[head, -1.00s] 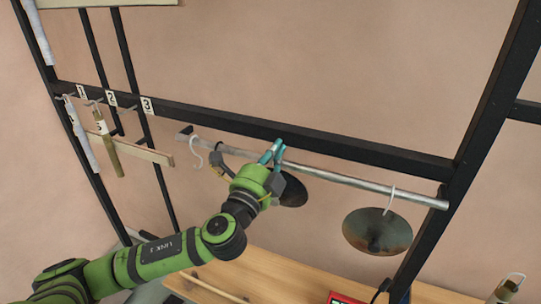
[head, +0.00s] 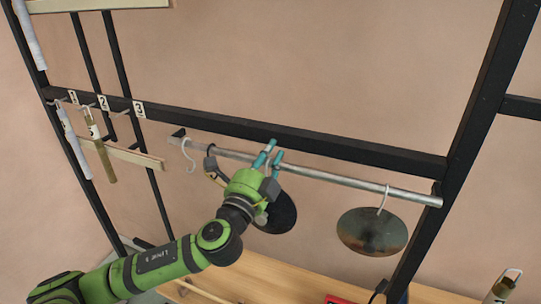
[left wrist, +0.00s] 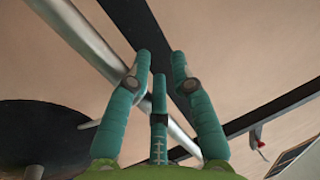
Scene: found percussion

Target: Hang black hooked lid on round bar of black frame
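The black lid (head: 282,214) is a dark round disc below and behind my left gripper in the head view. It appears to hang at the round bar, but its hook is mostly hidden. The lid also fills the lower left of the left wrist view (left wrist: 45,130). The round bar (head: 330,180) is a silver tube along the black frame (head: 350,152). My left gripper (head: 268,156) is at the bar, its teal fingers spread apart with nothing visible between them. The bar passes behind the fingers in the left wrist view (left wrist: 95,50). My right gripper is not in view.
A brownish metal lid (head: 372,232) hangs by a white hook on the bar's right part. An empty white hook (head: 188,155) hangs at its left end. Tubes (head: 100,150) hang by the numbered tags at left. A wooden tabletop (head: 270,280) lies below.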

